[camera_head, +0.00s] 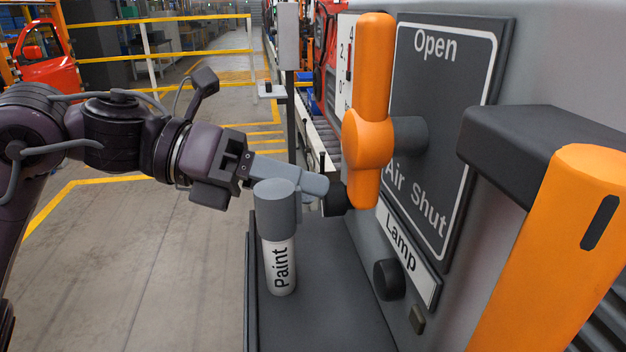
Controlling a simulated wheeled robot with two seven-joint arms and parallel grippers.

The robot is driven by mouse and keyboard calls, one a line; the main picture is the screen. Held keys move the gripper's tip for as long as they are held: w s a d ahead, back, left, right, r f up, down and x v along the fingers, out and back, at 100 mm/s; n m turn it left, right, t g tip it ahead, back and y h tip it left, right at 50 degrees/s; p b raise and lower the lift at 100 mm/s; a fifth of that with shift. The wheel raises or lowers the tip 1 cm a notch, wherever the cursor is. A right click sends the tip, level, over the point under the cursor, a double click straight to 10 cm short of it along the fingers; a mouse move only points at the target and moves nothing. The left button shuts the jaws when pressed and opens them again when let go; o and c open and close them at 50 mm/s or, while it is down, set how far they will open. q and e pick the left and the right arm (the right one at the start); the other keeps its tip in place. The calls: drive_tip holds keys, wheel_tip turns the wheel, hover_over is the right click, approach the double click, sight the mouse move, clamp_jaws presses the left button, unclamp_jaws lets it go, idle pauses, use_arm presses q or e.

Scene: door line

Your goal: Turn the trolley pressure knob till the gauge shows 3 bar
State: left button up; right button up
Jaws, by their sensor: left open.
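A black knob (334,201) on the grey trolley panel shows low behind the orange air lever, partly hidden; its label is not visible. My left gripper (318,187) comes in from the left above the paint can, open, with its grey fingertips close to this knob. I cannot tell whether they touch it or straddle it. My right gripper is not in view.
The orange air lever (374,75) stands upright by the "Open / Air Shut" plate (440,110). A Lamp knob (388,279) and an orange handle (555,260) are nearer. Open floor lies left.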

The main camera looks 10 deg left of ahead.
use_arm(q)
drive_tip(key=shift+x, duration=1.05)
drive_tip(key=shift+c, duration=0.4)
drive_tip(key=c, duration=0.9)
drive_tip(key=shift+w+f+n+g, duration=0.2)
drive_tip(key=shift+n+g, duration=0.2)
drive_tip(key=shift+n, duration=0.4)
drive_tip(key=shift+n+g+h+b, duration=0.3)
drive_tip(key=shift+n+h+b, duration=0.2)
drive_tip(key=shift+n, duration=0.3)
drive_tip(key=o, duration=1)
drive_tip(key=shift+a, duration=0.1)
